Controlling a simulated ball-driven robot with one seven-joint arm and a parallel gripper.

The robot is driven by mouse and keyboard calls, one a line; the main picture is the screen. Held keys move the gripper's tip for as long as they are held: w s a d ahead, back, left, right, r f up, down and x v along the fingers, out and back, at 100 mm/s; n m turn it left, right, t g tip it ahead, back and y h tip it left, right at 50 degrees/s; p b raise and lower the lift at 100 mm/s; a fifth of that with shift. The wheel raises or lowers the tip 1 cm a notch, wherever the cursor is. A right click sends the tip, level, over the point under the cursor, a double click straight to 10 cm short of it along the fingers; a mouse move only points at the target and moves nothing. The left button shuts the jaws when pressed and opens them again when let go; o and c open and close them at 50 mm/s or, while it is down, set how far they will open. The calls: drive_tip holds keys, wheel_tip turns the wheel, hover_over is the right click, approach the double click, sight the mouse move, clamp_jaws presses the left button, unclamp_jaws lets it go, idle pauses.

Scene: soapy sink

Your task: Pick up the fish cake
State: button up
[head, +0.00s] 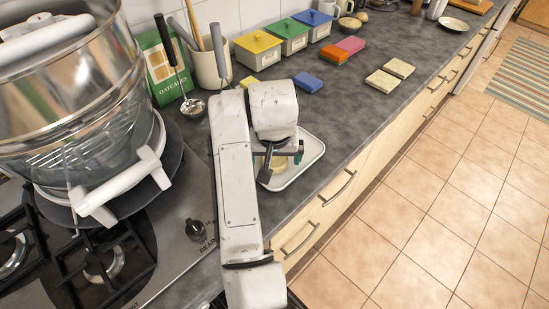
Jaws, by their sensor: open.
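A white rectangular tray (312,150) lies on the dark counter near its front edge. A pale yellowish piece (279,161), which looks like the fish cake, lies on the tray, partly hidden by my gripper. My gripper (280,160) is over the tray with its dark fingers apart and pointing down. The piece shows between and below the fingers. I cannot tell how high the fingertips are above it.
A steamer pot (70,90) stands on the hob at left. Lidded tubs (258,50) and sponges (308,82) lie farther back. The counter right of the tray is clear.

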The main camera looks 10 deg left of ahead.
drive_tip(key=shift+w+f, duration=0.1)
drive_tip(key=shift+f, duration=0.35)
drive_tip(key=c, duration=1.2)
drive_tip(key=shift+o, duration=0.2)
drive_tip(key=shift+r, duration=0.1)
